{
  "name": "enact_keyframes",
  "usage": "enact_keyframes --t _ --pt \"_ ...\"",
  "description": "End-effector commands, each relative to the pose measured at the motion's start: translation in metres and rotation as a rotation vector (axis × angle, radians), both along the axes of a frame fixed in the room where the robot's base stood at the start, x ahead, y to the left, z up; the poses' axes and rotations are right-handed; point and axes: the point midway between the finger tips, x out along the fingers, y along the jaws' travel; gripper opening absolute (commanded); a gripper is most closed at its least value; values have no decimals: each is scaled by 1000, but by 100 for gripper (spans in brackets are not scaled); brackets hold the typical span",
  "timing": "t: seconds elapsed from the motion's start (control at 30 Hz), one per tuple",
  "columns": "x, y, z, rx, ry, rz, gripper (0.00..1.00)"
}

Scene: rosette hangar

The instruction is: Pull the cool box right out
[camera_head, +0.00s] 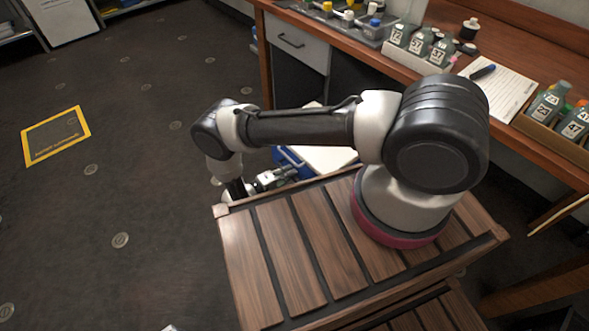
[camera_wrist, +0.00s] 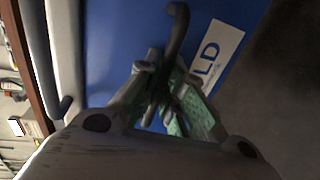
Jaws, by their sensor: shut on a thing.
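The cool box has a white lid (camera_head: 325,157) and a blue body (camera_head: 290,160). In the head view it stands on the floor beside the workbench, partly hidden behind my arm and wooden deck. In the wrist view its blue side (camera_wrist: 110,40) fills the middle, with a white label (camera_wrist: 217,55) reading "LD" in part and a dark handle (camera_wrist: 178,22). My gripper (camera_wrist: 165,88) is shut on the handle, its green-padded fingers on either side of it. In the head view the gripper (camera_head: 272,180) shows low beside the box.
The wooden workbench (camera_head: 262,60) with a white drawer (camera_head: 300,45) stands behind and right of the box. Open dark floor (camera_head: 130,170) with a yellow-edged mat (camera_head: 55,137) lies to the left.

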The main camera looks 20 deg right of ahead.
Motion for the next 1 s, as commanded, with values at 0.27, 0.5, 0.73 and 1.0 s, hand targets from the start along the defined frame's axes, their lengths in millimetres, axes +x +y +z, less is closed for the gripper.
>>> enact_keyframes --t 0.27,0.5,0.73,1.0 --pt "-5 15 0 1 0 2 0" --pt "-6 17 0 1 0 1 0" --pt "-6 17 0 1 0 1 13" --pt "-6 17 0 0 0 0 31"
